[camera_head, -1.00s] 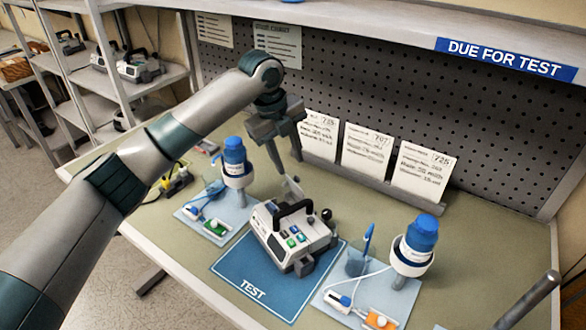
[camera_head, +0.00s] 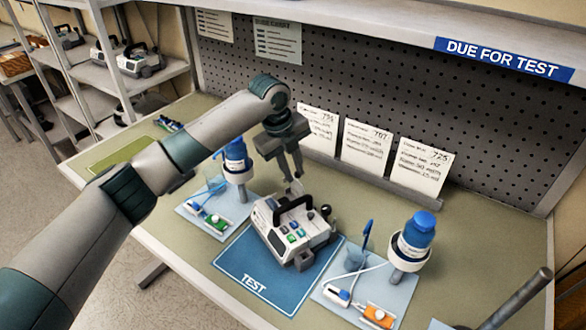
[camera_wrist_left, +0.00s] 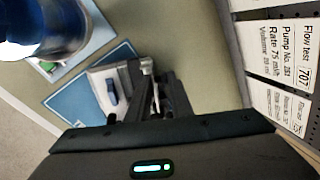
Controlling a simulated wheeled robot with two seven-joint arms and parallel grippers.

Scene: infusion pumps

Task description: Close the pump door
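The white and grey pump (camera_head: 268,222) with a black handle stands on the blue TEST mat (camera_head: 232,268). Its grey door flap (camera_head: 297,187) seems to stand up at the back, partly hidden by my left gripper (camera_head: 292,176). My left gripper points down just behind the handle, with its fingertips close to the flap; contact cannot be made out. In the left wrist view the dark fingers (camera_wrist_left: 157,98) lie close together beside the pump (camera_wrist_left: 103,78), and whether anything is between them is unclear. My right gripper is not in view.
Blue-capped bottles in white holders stand left (camera_head: 235,150) and right (camera_head: 416,235) of the pump, on pale trays with tubing and clips. Cards (camera_head: 365,152) line the back pegboard. A grey rod (camera_head: 518,298) rises at lower right. A green mat (camera_head: 125,155) lies at far left.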

